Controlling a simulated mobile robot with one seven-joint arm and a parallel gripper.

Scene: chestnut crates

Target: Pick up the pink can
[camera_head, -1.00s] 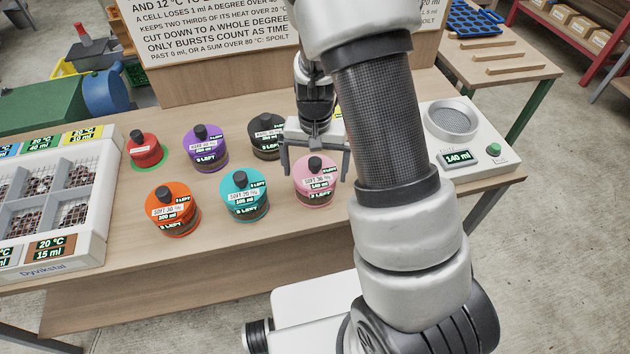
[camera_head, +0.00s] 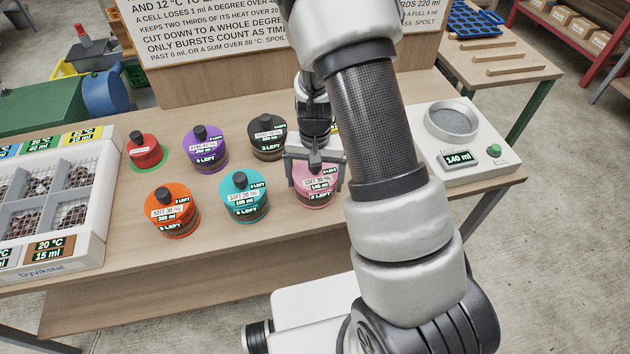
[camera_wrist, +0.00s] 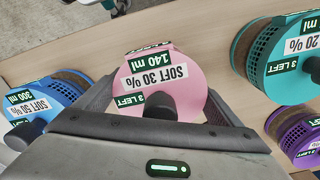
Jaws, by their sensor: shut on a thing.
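The pink can (camera_head: 317,190) stands upright on the table at the right end of the front row of cans. Its label reads "SOFT 30 %", "140 ml" and "3 LEFT". My gripper (camera_head: 317,178) is lowered over it from above, with one finger on each side, and is shut on it. I see no gap between the can and the table.
A teal can (camera_head: 243,198) stands close on the left and a black can (camera_head: 267,138) behind. Purple (camera_head: 205,152), orange (camera_head: 172,212) and red (camera_head: 145,152) cans stand further left. A scale (camera_head: 462,137) reading "140 ml" is at the right. A gridded tray (camera_head: 60,200) is at far left.

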